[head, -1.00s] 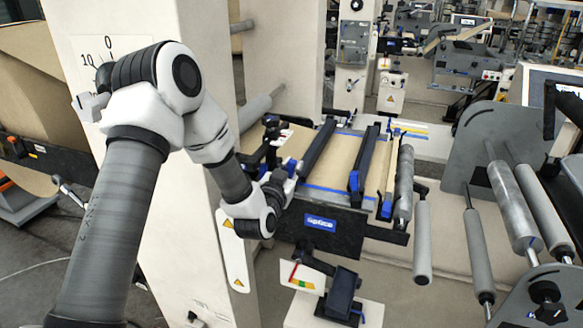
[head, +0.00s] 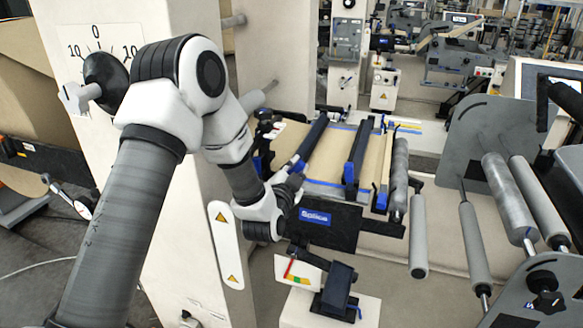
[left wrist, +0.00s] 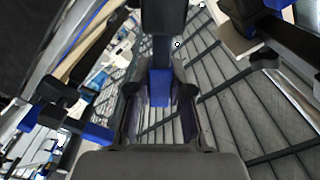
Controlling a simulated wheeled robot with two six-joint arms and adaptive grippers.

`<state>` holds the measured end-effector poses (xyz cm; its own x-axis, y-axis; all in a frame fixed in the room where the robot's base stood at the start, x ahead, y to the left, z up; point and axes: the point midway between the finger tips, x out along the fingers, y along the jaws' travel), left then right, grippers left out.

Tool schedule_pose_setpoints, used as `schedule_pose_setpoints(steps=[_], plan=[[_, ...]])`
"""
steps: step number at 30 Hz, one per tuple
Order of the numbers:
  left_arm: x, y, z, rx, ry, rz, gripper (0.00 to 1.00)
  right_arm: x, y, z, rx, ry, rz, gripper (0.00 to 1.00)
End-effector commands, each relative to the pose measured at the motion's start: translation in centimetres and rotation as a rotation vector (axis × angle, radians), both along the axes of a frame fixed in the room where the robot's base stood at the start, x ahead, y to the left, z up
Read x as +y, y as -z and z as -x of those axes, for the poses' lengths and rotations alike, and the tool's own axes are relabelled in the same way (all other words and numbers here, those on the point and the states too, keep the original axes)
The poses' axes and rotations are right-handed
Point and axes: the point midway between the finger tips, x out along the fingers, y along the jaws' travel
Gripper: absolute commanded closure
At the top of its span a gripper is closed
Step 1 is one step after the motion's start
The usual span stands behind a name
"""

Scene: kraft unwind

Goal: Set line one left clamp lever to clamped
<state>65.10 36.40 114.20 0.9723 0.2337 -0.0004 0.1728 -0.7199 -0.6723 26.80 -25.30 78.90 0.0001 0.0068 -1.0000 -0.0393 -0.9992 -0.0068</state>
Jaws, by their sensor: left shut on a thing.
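The splice table (head: 333,222), with a dark front plate and blue label, stands in the middle of the head view. Its left clamp bar (head: 314,137) is dark and runs front to back across the brown web. My left gripper (head: 296,174) is at the front end of this bar, by a blue lever end, and partly hides it. In the left wrist view, the blue tip of the left clamp lever (left wrist: 159,86) lies between the two fingers of my left gripper (left wrist: 161,110), which is shut on it. My right gripper is not in view.
A second clamp bar (head: 361,158) with a blue end lies to the right on the table. Grey rollers (head: 418,237) stand further right. A pale machine column (head: 185,240) is close behind my left arm. A small stand with a coloured card (head: 298,271) is below the table.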

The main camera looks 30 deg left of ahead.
Motion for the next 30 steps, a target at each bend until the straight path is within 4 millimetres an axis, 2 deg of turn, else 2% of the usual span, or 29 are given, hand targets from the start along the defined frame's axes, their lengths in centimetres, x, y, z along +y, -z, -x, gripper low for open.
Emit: schedule_pose_setpoints(steps=[18,30], plan=[[-1.8,3.2,-0.5,0.132,0.001,-0.557,1.00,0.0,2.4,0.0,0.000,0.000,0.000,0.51],[-2.0,4.5,-0.5,0.187,0.001,-0.782,1.00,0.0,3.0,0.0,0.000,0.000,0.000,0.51]])
